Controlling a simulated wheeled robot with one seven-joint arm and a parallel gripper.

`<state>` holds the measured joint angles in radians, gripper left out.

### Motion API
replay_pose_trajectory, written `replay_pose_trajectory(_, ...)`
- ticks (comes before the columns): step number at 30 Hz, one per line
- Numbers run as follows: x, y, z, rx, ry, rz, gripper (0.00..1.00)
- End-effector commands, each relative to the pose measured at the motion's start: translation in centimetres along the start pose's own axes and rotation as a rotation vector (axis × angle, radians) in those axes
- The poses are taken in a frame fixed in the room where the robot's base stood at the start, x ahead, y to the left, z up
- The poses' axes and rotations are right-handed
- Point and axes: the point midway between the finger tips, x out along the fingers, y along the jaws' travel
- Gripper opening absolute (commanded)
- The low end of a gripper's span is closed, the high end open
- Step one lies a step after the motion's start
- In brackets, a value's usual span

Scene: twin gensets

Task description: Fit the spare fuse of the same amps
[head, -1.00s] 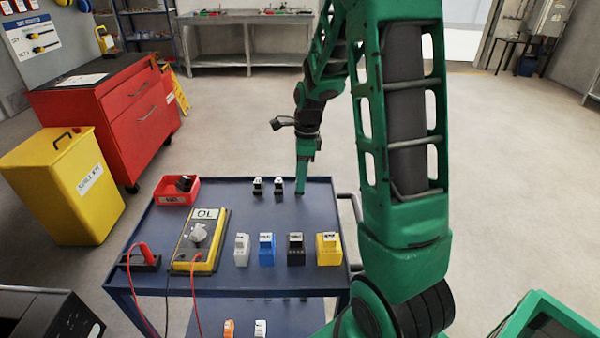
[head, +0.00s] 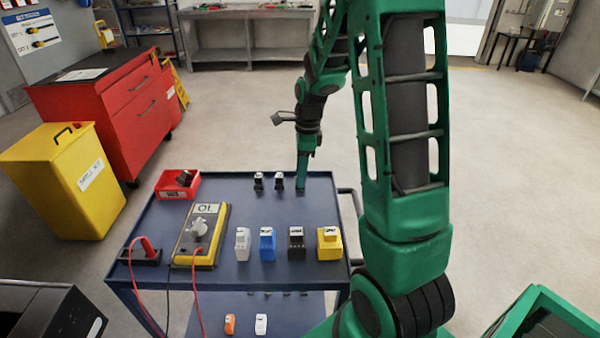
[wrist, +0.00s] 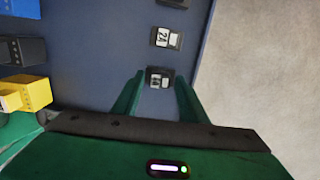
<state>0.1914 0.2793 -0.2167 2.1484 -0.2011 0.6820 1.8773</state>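My gripper (wrist: 159,86) points down over the far edge of the blue cart top (head: 225,185). Its two green fingers are apart, one on each side of a small dark fuse (wrist: 158,76) with a white label. I cannot tell whether they touch it. In the head view, my gripper (head: 302,184) hides that fuse. Two similar dark fuses with white tops, one (head: 279,181) and another (head: 258,182), stand to its left. The wrist view shows the nearer one (wrist: 166,38), its sideways label looking like "24", and part of another at the top edge.
White (head: 243,244), blue (head: 267,245), black (head: 296,245) and yellow (head: 329,245) blocks stand along the cart's near side. A yellow meter (head: 206,257) reads OL. A red bin (head: 166,194) holds a dark item. An orange and a white piece lie on the lower shelf.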

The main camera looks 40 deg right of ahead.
Motion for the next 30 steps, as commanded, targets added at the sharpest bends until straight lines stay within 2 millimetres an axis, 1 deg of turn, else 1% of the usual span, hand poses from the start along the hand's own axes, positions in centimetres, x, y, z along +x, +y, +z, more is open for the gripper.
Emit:
replay_pose_trajectory(3,0.0,0.0,0.0,0.0,0.0,0.0,0.39)
replay_pose_trajectory(8,0.0,0.0,0.0,0.0,0.0,0.0,0.01)
replay_pose_trajectory(16,-0.2,0.0,0.0,0.0,0.0,-0.001,0.0)
replay_pose_trajectory(30,-1.8,0.0,0.1,0.001,0.0,-0.001,0.0)
